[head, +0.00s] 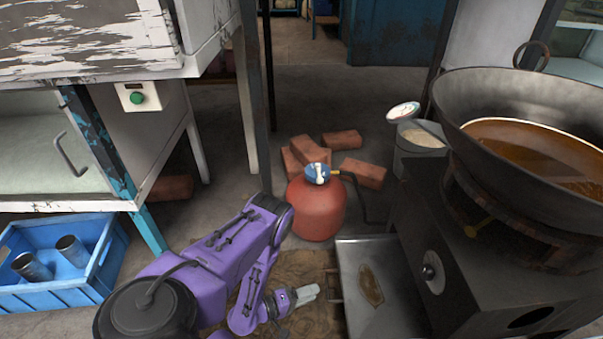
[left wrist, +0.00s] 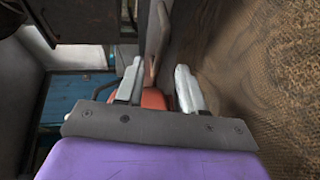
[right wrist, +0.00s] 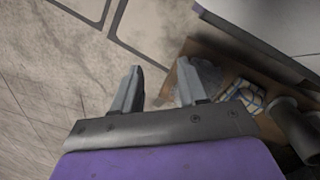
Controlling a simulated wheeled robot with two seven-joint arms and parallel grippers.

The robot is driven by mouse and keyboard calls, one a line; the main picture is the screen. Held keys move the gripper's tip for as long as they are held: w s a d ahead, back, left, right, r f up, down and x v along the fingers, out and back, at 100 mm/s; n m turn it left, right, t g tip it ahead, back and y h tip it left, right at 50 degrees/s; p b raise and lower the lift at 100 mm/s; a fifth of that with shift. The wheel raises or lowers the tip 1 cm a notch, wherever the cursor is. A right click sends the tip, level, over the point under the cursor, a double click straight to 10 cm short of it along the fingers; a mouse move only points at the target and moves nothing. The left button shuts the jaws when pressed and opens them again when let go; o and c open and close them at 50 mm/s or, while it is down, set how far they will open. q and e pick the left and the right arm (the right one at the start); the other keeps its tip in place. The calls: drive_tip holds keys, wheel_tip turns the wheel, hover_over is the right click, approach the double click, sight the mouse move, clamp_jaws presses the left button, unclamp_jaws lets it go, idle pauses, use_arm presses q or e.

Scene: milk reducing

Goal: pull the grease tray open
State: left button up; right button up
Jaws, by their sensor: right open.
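The grease tray (head: 352,262) is a shallow metal pan with a brown stain, low beside the dark stove. Its small bar handle (head: 334,286) is on its left side, facing my left gripper (head: 304,294). That gripper is just left of the handle, with a small gap visible. In the left wrist view my left gripper (left wrist: 160,72) has its fingers apart, and a narrow greyish-brown edge shows ahead between them; I cannot tell exactly which tray part it is. My right gripper (right wrist: 160,76) is open and empty over floor tiles, outside the head view.
A red gas cylinder (head: 316,212) stands behind the tray, with bricks (head: 362,172) beyond. The stove (head: 425,235) carries a large wok (head: 475,95) of brown liquid. A blue crate (head: 60,290) with metal cups is at left. A brown mat (head: 315,262) lies under my left gripper.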

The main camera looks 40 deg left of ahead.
use_arm(q)
drive_tip(key=p+v, duration=0.1)
drive_tip(key=v, duration=0.3)
use_arm(e)
drive_tip(key=shift+w+r+m+t+h, duration=0.25)
drive_tip(key=shift+w+m+t, duration=0.2)
drive_tip(key=shift+w, duration=0.15)
drive_tip(key=shift+w+r+m+t+h, duration=0.15)
drive_tip(key=shift+w+r+m+t, duration=0.15)
drive_tip(key=shift+w+t, duration=0.2)
